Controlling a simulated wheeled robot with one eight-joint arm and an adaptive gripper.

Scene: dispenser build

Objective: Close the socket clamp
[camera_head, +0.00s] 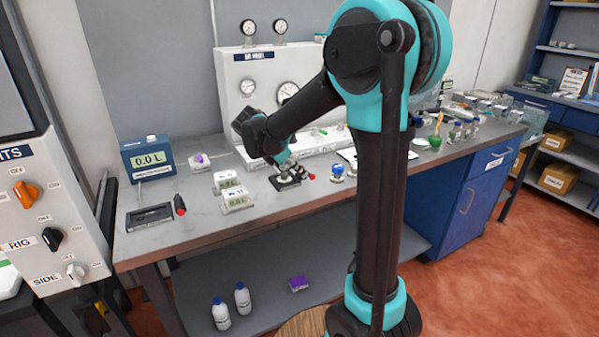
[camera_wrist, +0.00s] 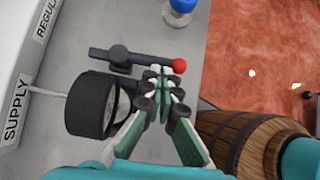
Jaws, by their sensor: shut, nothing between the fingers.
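The socket is a black round cup (camera_wrist: 92,105) on the bench in the wrist view, beside the panel marked SUPPLY. Its clamp lever is a dark bar (camera_wrist: 135,60) with a red ball knob (camera_wrist: 180,66) at its end. In the head view the socket's dark base (camera_head: 286,183) shows beneath my gripper (camera_head: 287,166), and the red knob (camera_head: 311,176) is just right of it. My gripper (camera_wrist: 164,76) is shut and empty, its fingertips close to the lever near the knob. I cannot tell whether they touch. My fingers partly cover the socket's right side.
A blue-topped item (camera_head: 337,170) stands right of the socket. A gauge panel (camera_head: 240,95) stands behind. The bench front before the socket is clear.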

